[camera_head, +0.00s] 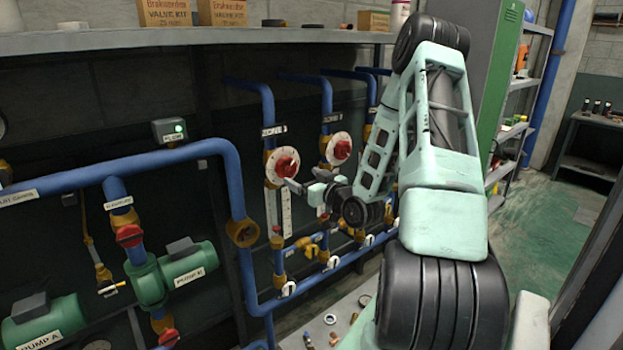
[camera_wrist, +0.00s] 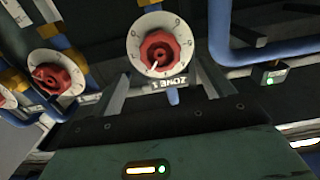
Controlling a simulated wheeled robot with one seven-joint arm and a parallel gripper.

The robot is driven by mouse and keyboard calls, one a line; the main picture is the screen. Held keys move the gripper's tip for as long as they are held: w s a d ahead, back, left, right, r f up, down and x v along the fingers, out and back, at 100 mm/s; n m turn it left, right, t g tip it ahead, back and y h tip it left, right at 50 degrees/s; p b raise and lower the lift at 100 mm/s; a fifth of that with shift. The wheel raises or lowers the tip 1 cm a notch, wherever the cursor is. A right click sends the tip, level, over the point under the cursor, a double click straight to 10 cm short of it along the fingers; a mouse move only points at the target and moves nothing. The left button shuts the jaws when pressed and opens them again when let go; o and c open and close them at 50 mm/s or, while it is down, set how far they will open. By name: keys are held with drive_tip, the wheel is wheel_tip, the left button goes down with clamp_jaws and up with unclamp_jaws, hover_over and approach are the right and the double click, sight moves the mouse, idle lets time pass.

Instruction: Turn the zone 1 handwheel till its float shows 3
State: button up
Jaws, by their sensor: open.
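The zone 1 handwheel (camera_head: 286,165) is a red knob on a white round dial, on a blue pipe under its zone label. In the wrist view the handwheel (camera_wrist: 160,52) appears upside down, with a white pointer mark and the zone 1 label (camera_wrist: 170,84). My gripper (camera_head: 297,187) is close to this handwheel in the head view. In the wrist view its two fingers (camera_wrist: 163,80) are apart, pointing towards the dial, with nothing between them. Contact cannot be told. A white scale strip (camera_head: 286,213) hangs below the dial; the float's reading is too small to make out.
A second red handwheel (camera_head: 340,149) stands just right on the neighbouring pipe; it also shows in the wrist view (camera_wrist: 50,73). Blue pipes (camera_head: 238,185) run left and below. A shelf (camera_head: 180,40) with boxes is above. Green pumps (camera_head: 175,275) stand at lower left.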

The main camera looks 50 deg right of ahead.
sight(289, 170)
drive_tip(key=p+x, duration=0.1)
drive_tip(key=x, duration=0.5)
drive_tip(key=shift+w, duration=0.3)
drive_tip(key=shift+c, duration=0.7)
drive_tip(key=c, duration=0.8)
drive_tip(key=shift+f, duration=0.1)
drive_tip(key=shift+n, duration=0.3)
drive_tip(key=shift+s+n+b, duration=0.1)
drive_tip(key=shift+n+b, duration=0.3)
drive_tip(key=shift+b, duration=0.1)
drive_tip(key=shift+f+n+b, duration=0.1)
drive_tip(key=shift+n+b, duration=0.2)
drive_tip(key=shift+b, duration=0.15)
drive_tip(key=shift+n, duration=0.3)
drive_tip(key=shift+b, duration=0.55)
